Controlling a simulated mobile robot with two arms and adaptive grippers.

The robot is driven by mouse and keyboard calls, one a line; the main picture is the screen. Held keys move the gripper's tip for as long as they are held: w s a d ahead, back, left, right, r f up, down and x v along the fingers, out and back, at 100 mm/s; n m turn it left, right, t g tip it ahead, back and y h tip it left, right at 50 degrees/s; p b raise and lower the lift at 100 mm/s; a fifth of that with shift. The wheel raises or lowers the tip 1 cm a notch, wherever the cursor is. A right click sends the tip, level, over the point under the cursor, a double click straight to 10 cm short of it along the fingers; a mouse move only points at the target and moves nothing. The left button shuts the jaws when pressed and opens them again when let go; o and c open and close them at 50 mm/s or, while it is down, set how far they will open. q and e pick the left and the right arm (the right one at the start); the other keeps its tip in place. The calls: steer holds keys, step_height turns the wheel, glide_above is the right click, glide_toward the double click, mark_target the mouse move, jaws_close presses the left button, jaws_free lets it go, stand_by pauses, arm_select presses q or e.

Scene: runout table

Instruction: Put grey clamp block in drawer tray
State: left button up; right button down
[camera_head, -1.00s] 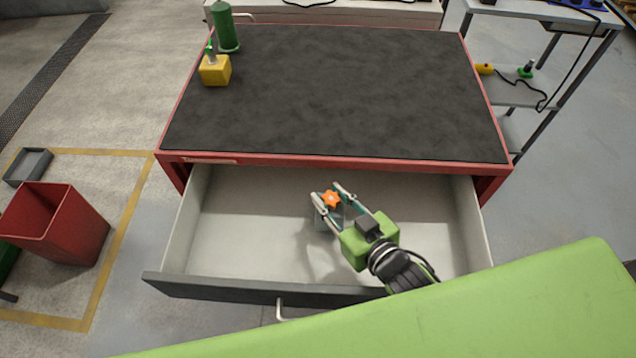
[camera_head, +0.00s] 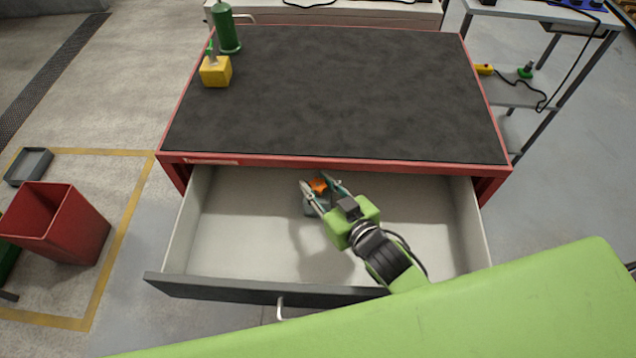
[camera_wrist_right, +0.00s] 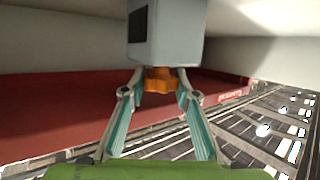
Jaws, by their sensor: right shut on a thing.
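The grey clamp block (camera_head: 312,207) has an orange star knob (camera_head: 319,186) on top. My right gripper (camera_head: 318,181) is shut on the block at its knob. The wrist view also shows the grey block (camera_wrist_right: 165,35) and the orange knob (camera_wrist_right: 160,80) between the fingertips. The open drawer tray (camera_head: 420,215) is pale inside and otherwise looks empty. The block is over the drawer's middle, towards the back. A shadow apart from it suggests that it is above the floor, but the exact gap is hard to tell. My left gripper is not in view.
The dark table top (camera_head: 340,90) with its red edge is behind and above the drawer. A yellow block (camera_head: 215,72) and a green cylinder (camera_head: 225,28) stand at its back left. A red bin (camera_head: 60,225) is on the floor at left. The drawer's right side is free.

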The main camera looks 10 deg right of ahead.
steer(key=c, duration=1.6)
jaws_free()
steer(key=shift+v, duration=3.8)
steer(key=shift+w+r, duration=0.1)
steer(key=shift+r, duration=0.05)
